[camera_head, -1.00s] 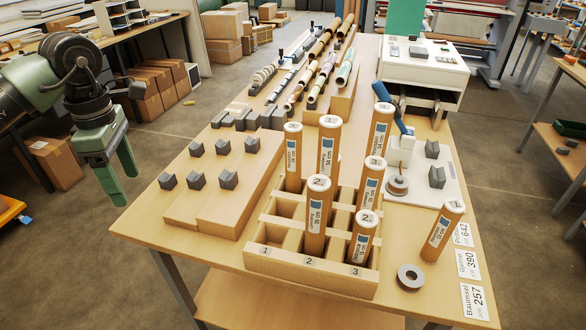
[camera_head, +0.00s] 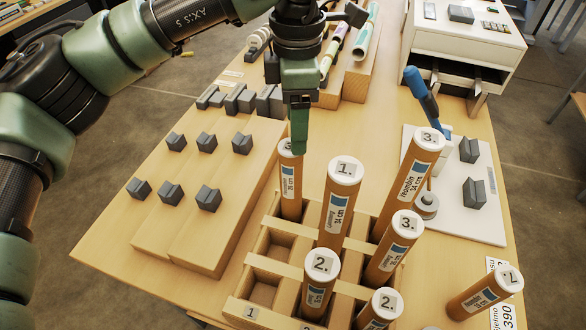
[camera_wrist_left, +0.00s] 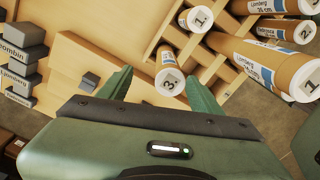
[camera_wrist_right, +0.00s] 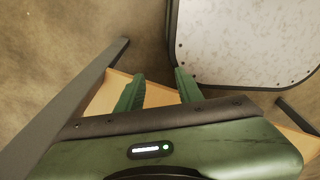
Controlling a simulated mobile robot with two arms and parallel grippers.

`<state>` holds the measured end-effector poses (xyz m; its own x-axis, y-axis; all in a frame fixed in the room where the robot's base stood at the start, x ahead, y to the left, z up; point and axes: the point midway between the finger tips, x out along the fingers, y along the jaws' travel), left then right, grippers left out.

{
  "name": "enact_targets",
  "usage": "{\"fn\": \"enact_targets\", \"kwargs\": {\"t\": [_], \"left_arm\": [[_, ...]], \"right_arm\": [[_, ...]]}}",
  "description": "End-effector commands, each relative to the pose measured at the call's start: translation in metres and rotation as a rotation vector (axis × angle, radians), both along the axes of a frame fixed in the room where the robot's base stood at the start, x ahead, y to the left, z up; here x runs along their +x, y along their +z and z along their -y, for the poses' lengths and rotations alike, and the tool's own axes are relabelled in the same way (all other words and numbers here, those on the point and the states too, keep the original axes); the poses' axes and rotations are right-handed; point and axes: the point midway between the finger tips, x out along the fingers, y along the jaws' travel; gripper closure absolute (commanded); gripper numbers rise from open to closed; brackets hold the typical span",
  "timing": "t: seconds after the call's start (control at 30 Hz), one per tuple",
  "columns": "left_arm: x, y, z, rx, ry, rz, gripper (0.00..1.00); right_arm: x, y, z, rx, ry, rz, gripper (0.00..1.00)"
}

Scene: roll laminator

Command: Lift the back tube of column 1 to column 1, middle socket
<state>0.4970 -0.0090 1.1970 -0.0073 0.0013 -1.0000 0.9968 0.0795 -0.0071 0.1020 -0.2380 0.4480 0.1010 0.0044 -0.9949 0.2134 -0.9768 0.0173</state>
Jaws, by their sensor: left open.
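The back tube of column 1 (camera_head: 290,185) is brown with a white cap and stands upright in the wooden rack (camera_head: 248,311). My left gripper (camera_head: 299,148) points down just above it and hides part of its cap. In the left wrist view the cap, marked 3 (camera_wrist_left: 170,82), shows between the two open fingers (camera_wrist_left: 158,75); I cannot tell whether they touch it. The middle socket of column 1 (camera_head: 282,245) looks empty, as does the front socket (camera_head: 263,292). My right gripper (camera_wrist_right: 158,82) is open and empty, away from the rack.
A taller tube marked 1 (camera_head: 342,200) stands close right of the back tube. Several more tubes fill columns 2 and 3. A stepped wooden block (camera_head: 200,235) with grey holders lies to the left. A leaning tube (camera_head: 485,294) stands at the right.

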Motion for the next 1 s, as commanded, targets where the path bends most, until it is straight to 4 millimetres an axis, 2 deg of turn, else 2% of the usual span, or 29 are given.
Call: {"fn": "enact_targets", "kwargs": {"t": [0.33,0.47,0.6,0.87,0.9,1.0], "left_arm": [[-0.005,-0.033,-0.003,0.003,-0.001,-0.004,0.35],[-0.010,-0.052,-0.008,0.003,-0.001,-0.005,0.35],[-0.010,-0.071,-0.007,0.001,0.000,-0.003,0.35],[-0.009,-0.078,-0.007,0.001,-0.001,0.000,0.35],[-0.009,-0.078,-0.007,0.001,-0.001,0.000,0.38],[-0.009,-0.077,-0.007,0.001,-0.001,0.000,0.66]], "right_arm": [[-0.026,0.017,0.000,-0.002,-0.001,-0.038,0.64],[-0.024,0.032,-0.001,0.000,-0.001,-0.035,0.64],[-0.013,0.037,-0.002,0.001,-0.001,-0.019,0.64],[-0.007,0.037,-0.003,0.004,-0.002,-0.009,0.64],[-0.007,0.037,-0.003,0.004,-0.002,-0.010,0.64],[-0.008,0.037,-0.003,0.004,-0.002,-0.011,0.64]]}}
